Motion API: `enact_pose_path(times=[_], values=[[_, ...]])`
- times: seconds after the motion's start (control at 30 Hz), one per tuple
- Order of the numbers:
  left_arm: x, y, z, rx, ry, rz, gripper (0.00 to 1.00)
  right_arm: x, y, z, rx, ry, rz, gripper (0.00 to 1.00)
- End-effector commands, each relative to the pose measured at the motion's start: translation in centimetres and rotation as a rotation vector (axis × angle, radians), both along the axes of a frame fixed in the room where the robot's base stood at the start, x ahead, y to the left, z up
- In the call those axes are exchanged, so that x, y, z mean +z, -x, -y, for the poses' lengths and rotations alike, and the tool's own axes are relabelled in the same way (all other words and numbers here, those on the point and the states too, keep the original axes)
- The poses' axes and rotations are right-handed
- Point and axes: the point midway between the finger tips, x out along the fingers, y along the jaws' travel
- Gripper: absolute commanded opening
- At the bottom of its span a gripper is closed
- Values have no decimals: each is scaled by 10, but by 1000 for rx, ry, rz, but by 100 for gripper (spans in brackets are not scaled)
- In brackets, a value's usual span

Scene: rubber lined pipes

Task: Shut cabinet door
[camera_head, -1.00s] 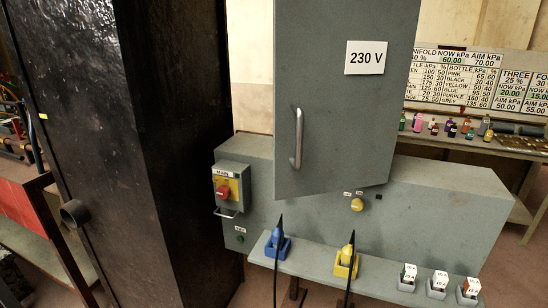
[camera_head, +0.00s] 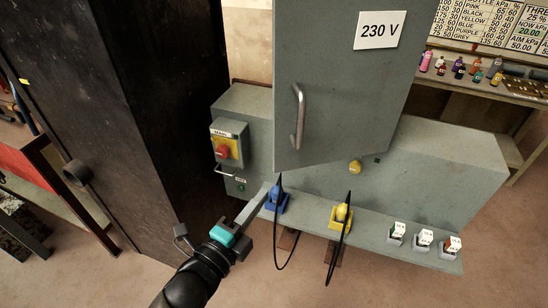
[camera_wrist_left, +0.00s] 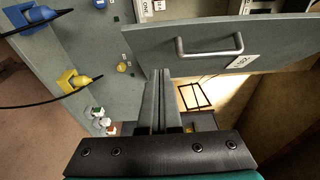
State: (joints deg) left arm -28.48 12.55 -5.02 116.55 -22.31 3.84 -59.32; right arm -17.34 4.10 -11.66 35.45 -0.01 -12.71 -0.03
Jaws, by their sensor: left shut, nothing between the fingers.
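The grey cabinet door (camera_head: 345,95) carries a 230 V sign (camera_head: 380,29) and a vertical metal handle (camera_head: 298,117). The door stands swung out in front of the grey cabinet (camera_head: 440,170). In the left wrist view the door (camera_wrist_left: 275,40) crosses the upper right, with its handle (camera_wrist_left: 208,46) near the top, and parts of the cabinet show past its edge. My left gripper (camera_head: 269,187) is shut and empty, below the door's lower left corner and apart from the handle. Its fingers (camera_wrist_left: 160,75) point toward the door's lower edge in the wrist view. My right gripper is out of view.
A blue plug (camera_head: 277,200) and a yellow plug (camera_head: 341,216) with hanging black cables sit on the cabinet's front ledge, beside several small switches. A main switch box (camera_head: 228,145) is left of the door. A tall dark column (camera_head: 150,120) stands at left.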

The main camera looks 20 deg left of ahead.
Motion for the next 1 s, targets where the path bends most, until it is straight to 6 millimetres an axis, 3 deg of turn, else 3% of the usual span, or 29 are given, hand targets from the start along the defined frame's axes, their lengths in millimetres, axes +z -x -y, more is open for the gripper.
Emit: enact_pose_path(times=[0.6,0.8,1.0], values=[[1,-90,13,1,-2,-1,0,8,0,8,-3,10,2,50],[1,-109,0,-1,1,0,0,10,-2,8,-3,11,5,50],[0,-116,-4,0,2,-1,0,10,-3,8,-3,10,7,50]])
